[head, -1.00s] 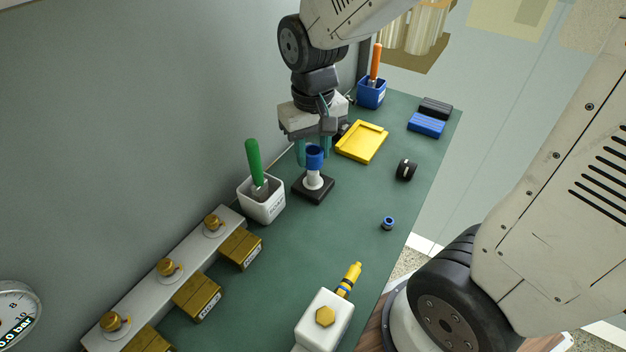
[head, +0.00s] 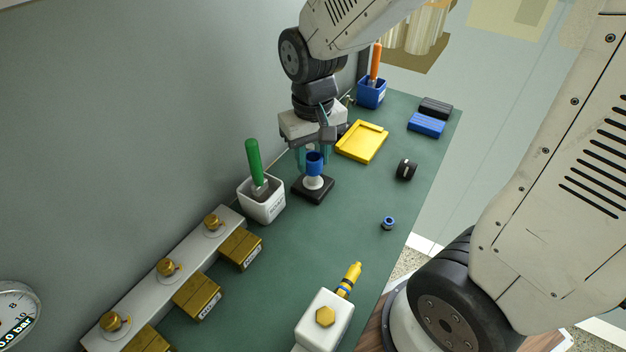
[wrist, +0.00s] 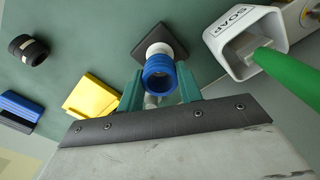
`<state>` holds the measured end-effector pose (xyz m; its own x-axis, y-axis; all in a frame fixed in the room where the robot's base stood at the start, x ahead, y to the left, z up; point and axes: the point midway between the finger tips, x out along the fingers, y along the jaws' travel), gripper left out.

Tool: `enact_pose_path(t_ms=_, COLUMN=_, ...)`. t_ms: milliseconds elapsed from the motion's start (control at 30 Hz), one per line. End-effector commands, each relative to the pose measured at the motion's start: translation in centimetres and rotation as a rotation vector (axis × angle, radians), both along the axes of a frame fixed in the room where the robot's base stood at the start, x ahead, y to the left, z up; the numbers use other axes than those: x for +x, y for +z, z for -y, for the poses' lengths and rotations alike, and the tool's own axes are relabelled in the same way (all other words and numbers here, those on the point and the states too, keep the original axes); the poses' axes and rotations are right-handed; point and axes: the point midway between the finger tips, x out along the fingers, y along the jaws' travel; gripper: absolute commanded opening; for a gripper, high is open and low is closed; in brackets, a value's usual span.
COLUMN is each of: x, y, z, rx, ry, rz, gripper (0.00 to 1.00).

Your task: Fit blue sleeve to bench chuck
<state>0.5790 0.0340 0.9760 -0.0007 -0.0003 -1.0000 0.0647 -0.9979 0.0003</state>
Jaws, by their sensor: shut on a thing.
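My gripper (head: 314,158) is shut on the blue sleeve (head: 314,164), with one teal finger on each side. The sleeve is upright, over a white post (head: 313,183) on a square black base (head: 322,193). It covers the upper part of the post, and the white lower part shows below it. In the wrist view the ribbed blue sleeve (wrist: 158,76) lies between the teal fingers (wrist: 160,88), with the white post (wrist: 158,49) and black base (wrist: 174,38) beyond. I cannot tell whether the sleeve is fully seated.
A white SOAP cup (head: 262,205) with a green-handled tool (head: 254,163) stands close left of the base. A yellow tray (head: 362,142), a black ring (head: 406,169) and a small blue ring (head: 388,223) lie to the right.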

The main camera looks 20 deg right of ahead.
Motion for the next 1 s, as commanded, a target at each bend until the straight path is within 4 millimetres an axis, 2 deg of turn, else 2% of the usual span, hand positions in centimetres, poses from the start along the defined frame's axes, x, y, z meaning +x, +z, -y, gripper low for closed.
enact_pose_path(t_ms=1000, x=0.0, y=-2.6, z=0.0, rx=0.0, ry=0.0, rz=0.0, gripper=0.13)
